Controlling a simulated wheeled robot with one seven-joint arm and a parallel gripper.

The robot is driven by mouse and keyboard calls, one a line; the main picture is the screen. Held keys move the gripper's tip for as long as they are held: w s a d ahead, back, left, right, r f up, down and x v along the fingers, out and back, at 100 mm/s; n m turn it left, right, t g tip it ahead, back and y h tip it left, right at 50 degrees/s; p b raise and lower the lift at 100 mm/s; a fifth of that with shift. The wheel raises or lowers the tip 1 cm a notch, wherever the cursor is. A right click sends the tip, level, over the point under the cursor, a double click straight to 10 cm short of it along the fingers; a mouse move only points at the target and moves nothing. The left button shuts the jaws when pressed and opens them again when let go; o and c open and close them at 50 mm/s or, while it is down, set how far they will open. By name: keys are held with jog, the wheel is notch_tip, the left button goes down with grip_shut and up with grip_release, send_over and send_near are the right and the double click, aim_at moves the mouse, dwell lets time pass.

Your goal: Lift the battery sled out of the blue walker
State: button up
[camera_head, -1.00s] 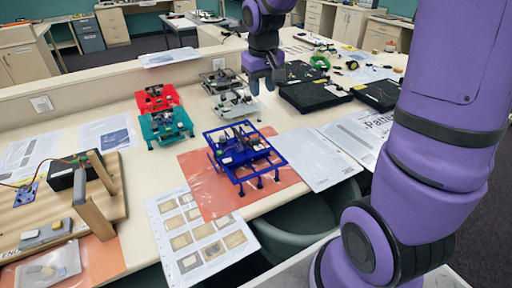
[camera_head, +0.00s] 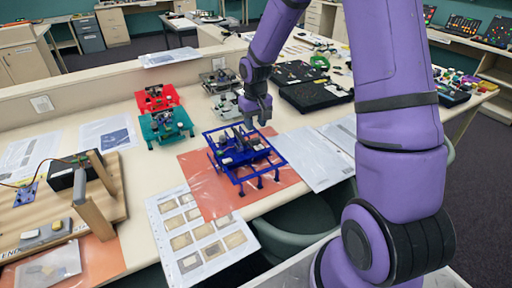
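The blue walker (camera_head: 240,172) is an open blue frame on several thin legs, standing on the orange sheet. Grey and dark parts sit inside its frame; the battery sled cannot be told apart for certain among them. My gripper (camera_head: 257,121) hangs pointing down, just above and behind the walker's far right part. It seems to be above the frame, apart from it. Its fingers are small and dark here, and nothing is clearly seen between them.
A red walker (camera_head: 157,97) and a green walker (camera_head: 167,125) stand to the left, with grey ones (camera_head: 222,82) behind. Black trays (camera_head: 316,95) lie at the right. A wooden stand (camera_head: 92,205) is at the left. White sheets (camera_head: 320,160) flank the orange sheet (camera_head: 205,195).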

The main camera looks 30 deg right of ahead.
aim_at(256, 139)
jog(key=shift+s+f, duration=0.15)
jog(key=shift+f, duration=1.25)
jog(key=shift+s+f, duration=0.1)
jog(key=shift+f, duration=1.3)
jog(key=c, duration=0.6)
